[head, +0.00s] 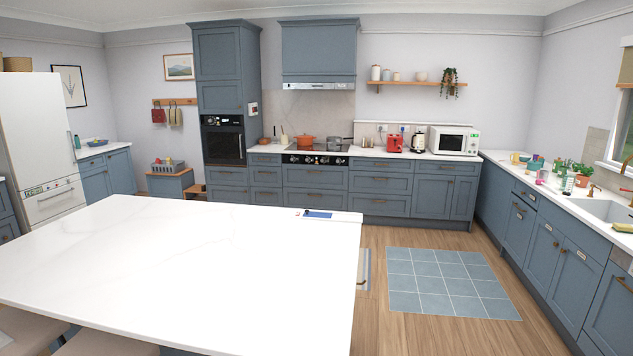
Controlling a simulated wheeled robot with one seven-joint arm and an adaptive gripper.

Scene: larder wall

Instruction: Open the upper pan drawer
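Below the hob on the back wall, a wide blue drawer front (315,176) with a small handle sits under the black knob panel (315,160). It looks flush and shut. Another wide blue front (314,203) lies below it, also shut. To the right is another stack of wide drawers (380,182), all flush. No labels show, so I cannot tell for certain which one is the upper pan drawer. My gripper is not in view.
A large white island (180,260) fills the left foreground, with stools at its near edge. A blue tiled mat (450,283) lies on the wood floor right of it. Open floor (400,238) runs between island and back cabinets. Sink cabinets (545,240) line the right.

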